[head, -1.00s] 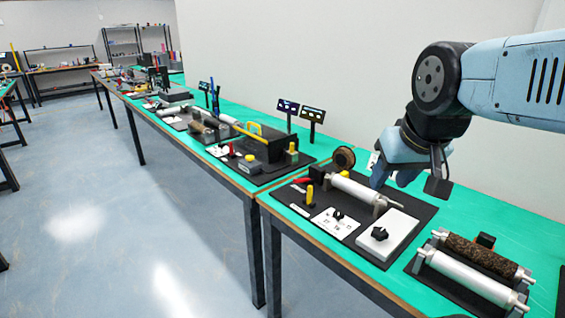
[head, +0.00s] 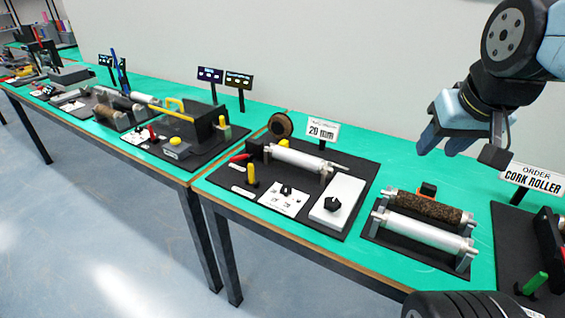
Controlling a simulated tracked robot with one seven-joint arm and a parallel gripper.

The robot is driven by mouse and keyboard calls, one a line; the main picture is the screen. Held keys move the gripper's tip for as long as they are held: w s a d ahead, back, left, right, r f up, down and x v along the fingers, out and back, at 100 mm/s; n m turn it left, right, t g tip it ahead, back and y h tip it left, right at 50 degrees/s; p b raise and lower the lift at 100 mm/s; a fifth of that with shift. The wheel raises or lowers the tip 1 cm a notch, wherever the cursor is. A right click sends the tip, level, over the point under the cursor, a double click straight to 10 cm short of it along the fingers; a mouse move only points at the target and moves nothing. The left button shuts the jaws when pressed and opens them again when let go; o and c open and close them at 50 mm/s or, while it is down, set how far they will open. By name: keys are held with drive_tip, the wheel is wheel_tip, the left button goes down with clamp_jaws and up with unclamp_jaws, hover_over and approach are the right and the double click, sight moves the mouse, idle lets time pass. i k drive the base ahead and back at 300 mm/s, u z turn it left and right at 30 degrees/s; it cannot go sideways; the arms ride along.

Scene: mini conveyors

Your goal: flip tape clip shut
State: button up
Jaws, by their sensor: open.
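My gripper (head: 440,148), with pale blue fingers, hangs in the air at the upper right, above and behind the cork roller station. It is open and holds nothing that I can see. A brown tape-like roll (head: 280,125) stands upright at the back of the station marked 20 mm. A red lever (head: 239,158) lies at that station's left side, beside a small black block (head: 254,148). I cannot tell which part is the tape clip, or whether it is open. My gripper is apart from all of these, to their right.
A cork roller (head: 428,207) lies to the right. A station with a yellow handle (head: 176,108) stands left. Floor (head: 90,220) is clear in front.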

sight(252, 174)
drive_tip(key=z, duration=0.95)
drive_tip(key=k, duration=0.8)
drive_tip(key=u, duration=1.55)
drive_tip(key=i, duration=1)
drive_tip(key=z, duration=0.55)
